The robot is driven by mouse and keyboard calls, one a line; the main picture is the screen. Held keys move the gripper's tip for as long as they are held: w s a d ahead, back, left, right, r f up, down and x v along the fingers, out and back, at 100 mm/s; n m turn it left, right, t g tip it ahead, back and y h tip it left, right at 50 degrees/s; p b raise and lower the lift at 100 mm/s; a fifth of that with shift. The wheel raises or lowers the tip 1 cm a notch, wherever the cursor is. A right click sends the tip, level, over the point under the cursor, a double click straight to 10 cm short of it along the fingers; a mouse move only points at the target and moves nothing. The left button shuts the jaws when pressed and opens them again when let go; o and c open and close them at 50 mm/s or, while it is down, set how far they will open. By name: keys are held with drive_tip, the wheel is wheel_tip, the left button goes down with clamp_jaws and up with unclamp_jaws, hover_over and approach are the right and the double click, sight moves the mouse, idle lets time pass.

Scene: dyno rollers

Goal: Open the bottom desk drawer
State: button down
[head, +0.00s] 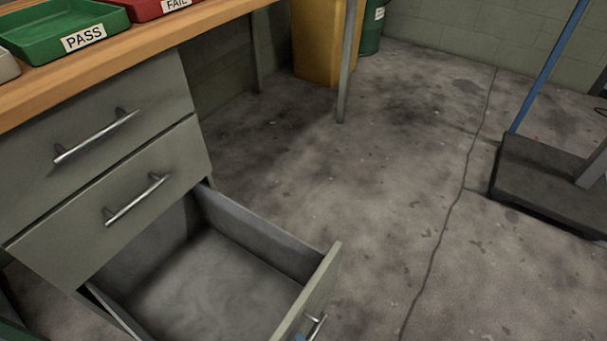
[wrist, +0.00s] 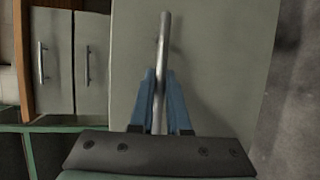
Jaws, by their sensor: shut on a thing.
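The bottom desk drawer (head: 225,279) is pulled well out below two shut drawers in the head view, and its inside looks empty. Its grey front panel (wrist: 210,62) fills the middle of the wrist view. The metal bar handle (wrist: 164,38) of this drawer stands between the blue fingers of my gripper (wrist: 159,90), which is shut on it. In the head view only a bit of the handle (head: 316,326) shows at the bottom edge, with a small blue part of my gripper beside it.
The upper drawer (head: 95,140) and the middle drawer (head: 135,215) are shut. A green PASS tray (head: 60,28) and a red FAIL tray (head: 150,8) lie on the wooden desktop. Open concrete floor (head: 385,200) lies right of the drawer. A dark platform (head: 545,180) stands farther right.

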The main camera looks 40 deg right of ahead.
drive_tip(key=c, duration=0.9)
unclamp_jaws()
drive_tip(key=s+p, duration=0.1)
drive_tip(key=s, duration=0.3)
drive_tip(key=s+r+p, duration=0.1)
drive_tip(key=s+p, duration=0.1)
drive_tip(key=s, duration=0.2)
drive_tip(key=s+a+r+p, duration=0.1)
drive_tip(key=s, duration=0.3)
drive_tip(key=shift+s+r, duration=0.2)
drive_tip(key=shift+s, duration=0.2)
drive_tip(key=shift+w, duration=0.15)
